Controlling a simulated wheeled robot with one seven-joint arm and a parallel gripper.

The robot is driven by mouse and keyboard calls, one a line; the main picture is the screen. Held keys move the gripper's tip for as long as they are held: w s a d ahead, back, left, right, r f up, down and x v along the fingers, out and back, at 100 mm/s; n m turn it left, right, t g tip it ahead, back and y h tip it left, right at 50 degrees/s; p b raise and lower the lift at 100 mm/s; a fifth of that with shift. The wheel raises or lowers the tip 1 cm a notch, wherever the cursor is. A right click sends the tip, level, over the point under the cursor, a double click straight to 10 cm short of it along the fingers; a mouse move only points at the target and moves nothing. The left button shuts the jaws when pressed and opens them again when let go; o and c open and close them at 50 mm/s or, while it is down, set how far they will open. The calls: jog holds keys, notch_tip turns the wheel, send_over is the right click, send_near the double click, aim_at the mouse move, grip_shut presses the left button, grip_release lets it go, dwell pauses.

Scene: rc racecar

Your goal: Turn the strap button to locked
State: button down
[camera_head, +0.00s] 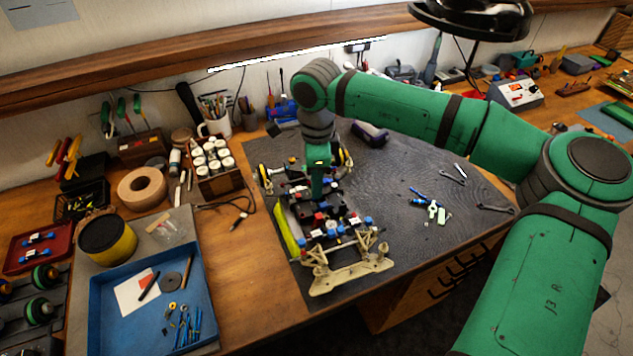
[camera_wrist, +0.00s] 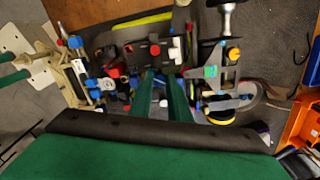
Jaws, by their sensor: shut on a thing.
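The RC racecar chassis (camera_head: 333,232) stands on the dark mat, with a cream bumper frame at its near end. My gripper (camera_head: 317,198) points down onto the middle of the chassis. In the wrist view my gripper's two green fingers (camera_wrist: 163,76) are close together, with their tips at the near edge of a black block (camera_wrist: 140,52). The block carries a red knob (camera_wrist: 155,50) and a white one (camera_wrist: 174,53). My gripper is shut on a small part, apparently the strap button, which the fingers hide. Its turned position cannot be told.
A yellow-green bar (camera_head: 287,232) lies along the chassis's left side. Wrenches (camera_head: 495,209) and small blue and green parts (camera_head: 430,207) lie on the mat to the right. A blue tray (camera_head: 105,325) and a jar rack (camera_head: 215,180) stand left. The mat's right part is mostly free.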

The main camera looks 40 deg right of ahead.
jog(key=m, duration=0.5)
jog(key=shift+m, duration=0.3)
jog(key=m, duration=0.5)
jog(key=shift+m, duration=0.3)
jog(key=c, duration=1.9)
grip_release()
jog(key=shift+c, duration=0.2)
notch_tip(320, 180, up, 11)
